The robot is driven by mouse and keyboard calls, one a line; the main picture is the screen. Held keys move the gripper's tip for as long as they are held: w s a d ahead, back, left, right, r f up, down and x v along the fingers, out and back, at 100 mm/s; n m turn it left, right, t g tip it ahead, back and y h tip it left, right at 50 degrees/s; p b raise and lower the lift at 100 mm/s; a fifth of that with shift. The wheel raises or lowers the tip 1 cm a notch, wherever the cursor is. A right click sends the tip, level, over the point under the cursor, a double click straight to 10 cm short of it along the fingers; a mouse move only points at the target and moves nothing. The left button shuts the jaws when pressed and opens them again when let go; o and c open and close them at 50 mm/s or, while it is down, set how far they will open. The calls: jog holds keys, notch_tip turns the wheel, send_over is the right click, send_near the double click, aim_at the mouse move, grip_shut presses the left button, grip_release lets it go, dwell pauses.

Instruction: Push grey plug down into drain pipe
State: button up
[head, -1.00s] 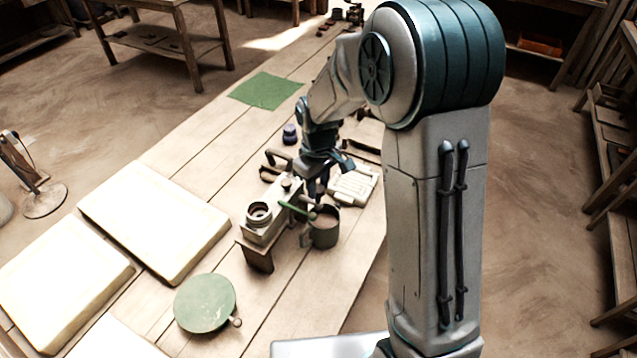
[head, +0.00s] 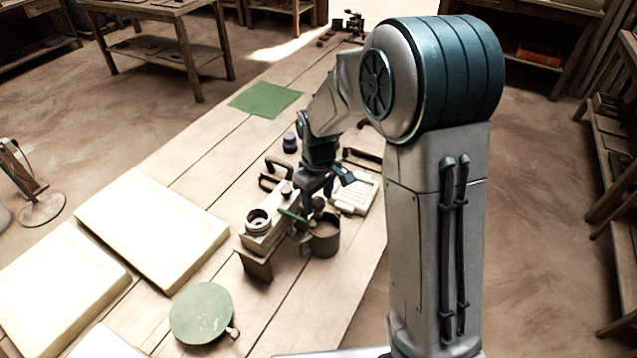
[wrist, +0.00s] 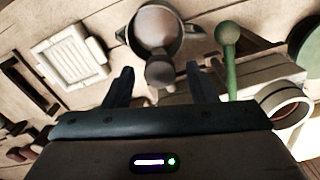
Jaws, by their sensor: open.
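A rounded grey piece, which looks like the grey plug (wrist: 160,73), shows between my fingers in the wrist view, beside a metal pot (wrist: 158,27). I cannot tell the drain pipe clearly from the plug, nor how deep the plug sits. In the head view the pot (head: 325,240) stands at the right side of the pale press block (head: 262,241), and the plug is mostly hidden by my gripper. My gripper (head: 316,205) is open and points down just behind the pot. In the wrist view its fingers (wrist: 160,85) are apart, one on each side of the plug, with no clear contact.
A green lever (wrist: 229,50) stands close to my right finger in the wrist view. The press block carries a round socket (head: 258,219). A ribbed pale tile (head: 358,195) lies right of my gripper. A green disc (head: 201,313) and large pale slabs (head: 150,228) lie on the left.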

aim_at(319, 202)
notch_tip(319, 202, up, 13)
jog(key=shift+r, duration=0.2)
jog(key=shift+s, duration=0.1)
dwell(0.4)
jog(key=s+d+m+t, duration=0.1)
jog(key=s+d+m, duration=0.3)
jog(key=s, duration=0.6)
jog(key=s+d+m+t, duration=0.2)
jog(key=s+d+m, duration=0.2)
jog(key=s, duration=0.6)
jog(key=shift+d, duration=0.95)
